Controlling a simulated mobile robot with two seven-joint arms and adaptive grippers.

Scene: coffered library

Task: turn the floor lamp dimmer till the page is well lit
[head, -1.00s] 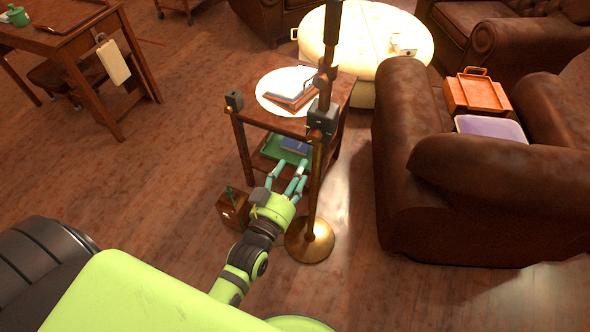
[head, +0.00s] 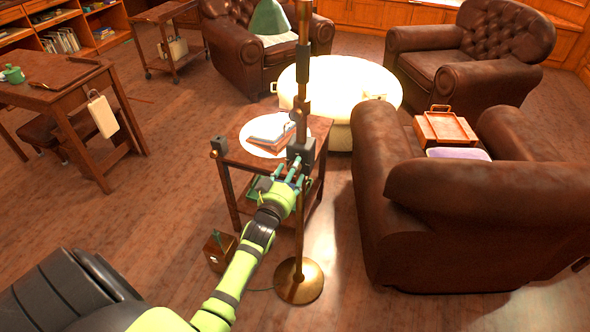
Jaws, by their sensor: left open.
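The floor lamp's brass pole (head: 300,225) rises from a round brass base (head: 299,283). A dark grey block, perhaps the dimmer housing (head: 305,150), sits on the pole at about side-table height. My left gripper (head: 291,172) is open, its green fingers close to the front of this block. I cannot tell whether they touch it or straddle a knob, as the fingers hide that spot. The book with the page (head: 268,128) lies on the side table (head: 237,152) behind the pole, in a bright white patch. My right gripper is not in view.
A leather armchair (head: 440,215) stands close on the right, with a wooden tray (head: 445,128) on it. A bright round ottoman (head: 335,85) stands behind the table. A small wooden box (head: 219,250) is on the floor at left.

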